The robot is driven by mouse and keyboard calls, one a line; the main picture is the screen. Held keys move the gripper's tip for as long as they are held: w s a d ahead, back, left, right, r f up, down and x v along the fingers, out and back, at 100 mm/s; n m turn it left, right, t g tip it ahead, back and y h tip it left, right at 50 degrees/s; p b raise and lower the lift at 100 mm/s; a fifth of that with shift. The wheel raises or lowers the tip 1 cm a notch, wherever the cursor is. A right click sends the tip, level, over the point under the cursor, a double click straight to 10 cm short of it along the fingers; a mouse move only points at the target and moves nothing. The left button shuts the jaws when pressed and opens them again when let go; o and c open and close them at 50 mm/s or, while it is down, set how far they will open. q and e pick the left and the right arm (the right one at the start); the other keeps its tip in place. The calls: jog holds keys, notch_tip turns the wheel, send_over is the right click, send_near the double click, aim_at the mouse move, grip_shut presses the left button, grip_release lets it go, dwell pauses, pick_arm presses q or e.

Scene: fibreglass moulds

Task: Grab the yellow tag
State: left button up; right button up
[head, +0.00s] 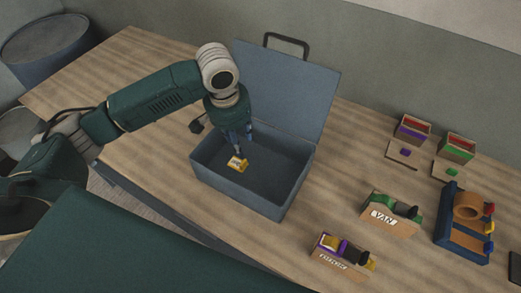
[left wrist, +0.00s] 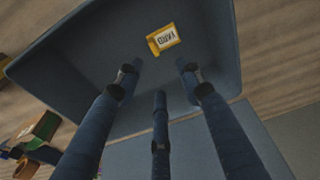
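The yellow tag (head: 237,164) lies inside the open blue-grey box (head: 236,191), towards its near left side. In the left wrist view, the yellow tag (left wrist: 163,40) has a white label that seems to read "YARD". My left gripper (head: 238,138) reaches down into the box, close above and behind the tag. In the left wrist view, the left gripper's fingers (left wrist: 159,75) are spread apart with nothing between them, and the tag lies just beyond the fingertips, untouched. My right gripper is in neither view.
The box's raised lid (head: 285,85) stands behind it, with a black handle (head: 287,42) on top. Wooden holders, one marked VAN (head: 384,217), a blue rack (head: 458,240) and small boxes (head: 412,130) stand to the right. The wooden tabletop (head: 335,160) is clear just right of the box.

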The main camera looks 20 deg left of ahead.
aim_at(244, 163)
pick_arm(q)
jog(key=shift+m, duration=0.5)
jog(key=f, duration=0.3)
jog(key=d+f+p, duration=0.1)
jog(key=f, duration=0.1)
jog(key=shift+s+f, duration=0.2)
jog(key=shift+s, duration=0.1)
jog(key=shift+w+f, duration=0.1)
jog(key=shift+f, duration=0.2)
notch_tip(244, 163, down, 4)
jog(key=shift+w+r+p, duration=0.15)
jog(key=shift+r+p, duration=0.05)
jog(key=shift+p, duration=0.7)
jog(key=shift+f, duration=0.4)
jog(key=shift+w+f, duration=0.1)
jog(key=shift+f, duration=0.1)
jog(key=c, duration=0.9)
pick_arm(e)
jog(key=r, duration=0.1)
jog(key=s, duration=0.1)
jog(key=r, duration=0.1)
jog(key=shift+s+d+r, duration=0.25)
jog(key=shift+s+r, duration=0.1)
